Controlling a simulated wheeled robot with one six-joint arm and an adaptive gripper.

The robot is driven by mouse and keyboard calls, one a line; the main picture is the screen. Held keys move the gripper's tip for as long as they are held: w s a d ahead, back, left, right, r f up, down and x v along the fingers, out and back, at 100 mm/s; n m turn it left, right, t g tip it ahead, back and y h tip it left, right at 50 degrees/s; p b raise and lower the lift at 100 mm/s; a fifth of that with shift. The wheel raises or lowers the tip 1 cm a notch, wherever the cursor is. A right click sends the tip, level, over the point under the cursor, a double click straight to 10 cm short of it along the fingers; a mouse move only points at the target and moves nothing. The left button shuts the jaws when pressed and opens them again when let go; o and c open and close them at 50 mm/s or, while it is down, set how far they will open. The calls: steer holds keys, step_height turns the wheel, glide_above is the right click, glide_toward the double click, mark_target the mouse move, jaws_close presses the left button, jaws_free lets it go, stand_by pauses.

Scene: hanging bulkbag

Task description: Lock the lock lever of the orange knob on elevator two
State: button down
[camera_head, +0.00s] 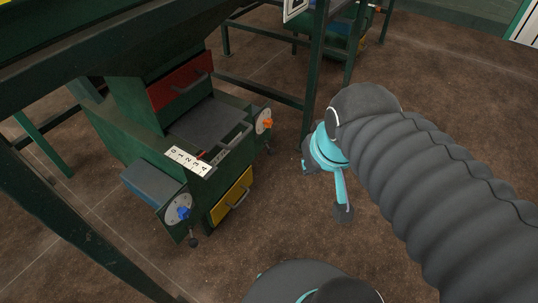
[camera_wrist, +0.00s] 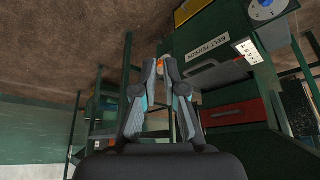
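The orange knob (camera_head: 268,123) sits on a pale round dial on the right side of the green machine. A small dark lever (camera_head: 268,149) shows just below that dial; its locked or unlocked position is too small to tell. My gripper (camera_head: 325,190) is to the right of the knob in the head view, apart from it, with its fingers spread and pointing down. In the wrist view the fingertips (camera_wrist: 161,64) have a narrow gap, with an orange patch (camera_wrist: 160,63) showing beyond or between them. Nothing is clearly held.
A blue knob (camera_head: 184,213) with a dark-tipped lever (camera_head: 193,242) is on the machine's near side. Red (camera_head: 180,82) and yellow (camera_head: 232,199) drawers have protruding handles. A green frame post (camera_head: 315,70) stands behind my gripper. Brown floor is clear at right.

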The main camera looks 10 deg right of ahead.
steer(key=w+a+f+m+g+y, duration=0.15)
steer(key=w+f+m+y, duration=0.5)
steer(key=f, duration=0.65)
steer(key=w+a+f+m+g+y, duration=0.1)
steer(key=w+f+m+g+y, duration=0.2)
steer(key=f+m, duration=0.8)
steer(key=w+a+f+m+g+y, duration=0.15)
steer(key=w+f+m+y, duration=0.4)
steer(key=f, duration=0.95)
steer(key=w+d+f+m+t+h, duration=0.1)
steer(key=w+d+f+m+t, duration=0.1)
steer(key=w+f+m+t, duration=0.8)
steer(key=w+d+r+m+t+h, duration=0.3)
steer(key=w+d+m+t, duration=0.1)
steer(key=m, duration=0.6)
steer(key=shift+w+d+r+m+b, duration=0.35)
steer(key=shift+w+d, duration=0.35)
steer(key=shift+w, duration=0.65)
